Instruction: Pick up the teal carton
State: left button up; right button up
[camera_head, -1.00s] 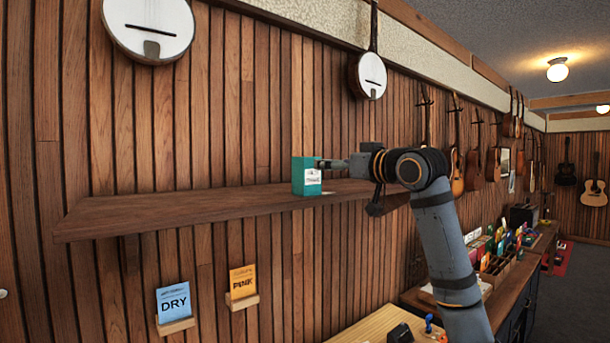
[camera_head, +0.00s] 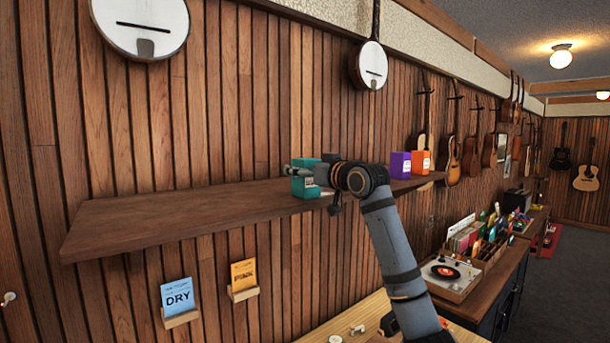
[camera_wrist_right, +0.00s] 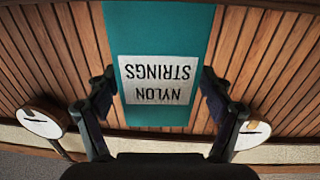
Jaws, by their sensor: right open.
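The teal carton (camera_head: 305,189) stands on the dark wooden wall shelf, with part of it hidden by my right gripper (camera_head: 300,171). In the right wrist view the teal carton (camera_wrist_right: 160,28) is large and close, with a white "NYLON STRINGS" label upside down. The open fingers of my right gripper (camera_wrist_right: 157,82) are on either side of the carton, with narrow gaps visible. My left gripper is not in view.
The shelf (camera_head: 160,212) is bare left of the carton. Banjos hang above; a turntable (camera_head: 450,275) sits on the counter.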

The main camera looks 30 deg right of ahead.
jog(key=shift+s+d, duration=0.1)
jog(key=shift+s, duration=0.15)
jog(key=c, duration=0.7)
jog(key=shift+w, duration=0.1)
jog(key=c, duration=0.6)
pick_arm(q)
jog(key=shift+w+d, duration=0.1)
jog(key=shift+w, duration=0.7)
pick_arm(e)
jog(key=shift+r, duration=0.15)
jog(key=shift+r+b, duration=0.45)
jog(key=shift+r, duration=0.05)
pick_arm(q)
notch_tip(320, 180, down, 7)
jog(key=b, duration=0.6)
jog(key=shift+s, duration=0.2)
pick_arm(e)
jog(key=s+d+r, duration=0.1)
jog(key=s+r, duration=1)
jog(key=s, duration=0.3)
jog(key=shift+d+r, duration=0.35)
